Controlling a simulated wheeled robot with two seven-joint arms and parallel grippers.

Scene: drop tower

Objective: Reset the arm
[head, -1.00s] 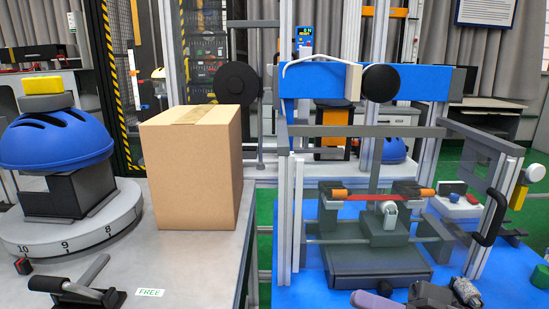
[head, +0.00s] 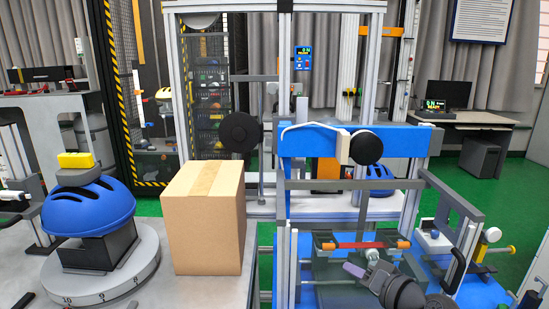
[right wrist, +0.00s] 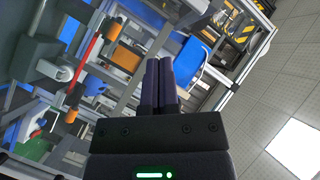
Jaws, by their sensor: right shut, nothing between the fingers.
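My right gripper (head: 350,269) is shut and empty, in front of the drop tower's clear front panel. In the right wrist view its two dark fingers (right wrist: 160,82) lie together. The tower has a blue crossbeam (head: 405,141) with a black disc (head: 366,147) on its front. Below it, a red bar with orange ends (head: 358,245) lies across the rig; the red bar also shows in the right wrist view (right wrist: 92,48). I cannot tell which part the task calls the arm. A black handle (head: 459,266) is on the right side of the frame. My left gripper is out of view.
A cardboard box (head: 203,225) stands on the grey table left of the tower. A blue helmet (head: 88,209) with a yellow block (head: 76,160) on top sits on a round numbered turntable (head: 142,262). Green floor (head: 500,190) is open at the right.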

